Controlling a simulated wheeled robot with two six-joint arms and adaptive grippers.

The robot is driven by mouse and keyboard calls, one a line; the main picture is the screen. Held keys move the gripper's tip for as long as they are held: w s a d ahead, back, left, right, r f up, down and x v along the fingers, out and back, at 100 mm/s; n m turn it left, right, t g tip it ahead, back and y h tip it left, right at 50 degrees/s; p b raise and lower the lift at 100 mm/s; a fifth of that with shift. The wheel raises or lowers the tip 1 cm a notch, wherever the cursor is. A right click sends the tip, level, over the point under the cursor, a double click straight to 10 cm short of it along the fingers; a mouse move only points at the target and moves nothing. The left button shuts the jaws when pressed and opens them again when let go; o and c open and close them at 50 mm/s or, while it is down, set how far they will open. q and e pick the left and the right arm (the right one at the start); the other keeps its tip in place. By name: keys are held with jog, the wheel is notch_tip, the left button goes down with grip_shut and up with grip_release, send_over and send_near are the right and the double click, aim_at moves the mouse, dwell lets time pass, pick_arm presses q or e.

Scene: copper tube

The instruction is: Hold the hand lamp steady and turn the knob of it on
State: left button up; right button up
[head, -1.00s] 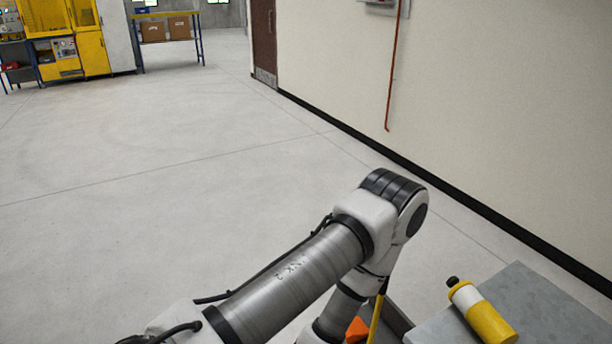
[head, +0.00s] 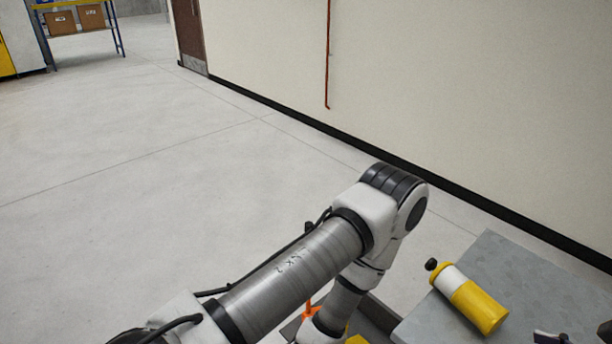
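A yellow and white cylinder (head: 474,303) with a small black knob (head: 431,265) at its upper-left end is on the grey tabletop (head: 520,285) at the lower right. It looks like the hand lamp, but I cannot be sure. My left arm comes in from the lower left, bends at its elbow left of the table and runs down out of the picture. Neither gripper can be made out. Nothing is seen touching the cylinder.
Small dark objects (head: 550,338) show at the bottom right edge, too cut off to identify. An orange item (head: 309,309) is partly hidden behind my arm. A red pipe (head: 328,55) runs down the pale wall. Open floor lies at the left.

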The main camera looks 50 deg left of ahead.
jog(key=shift+w+a+f, duration=0.2)
jog(key=shift+w+f, duration=0.25)
jog(key=shift+f, duration=0.05)
jog(key=shift+s+a+r, duration=0.2)
jog(key=shift+s+r, duration=0.2)
jog(key=shift+r, duration=0.05)
jog(key=shift+w+f, duration=0.2)
jog(key=shift+w, duration=0.05)
jog(key=c, duration=1.5)
jog(key=shift+r, duration=0.1)
grip_shut()
jog(key=o, duration=1.5)
grip_release()
jog(key=shift+c, duration=0.2)
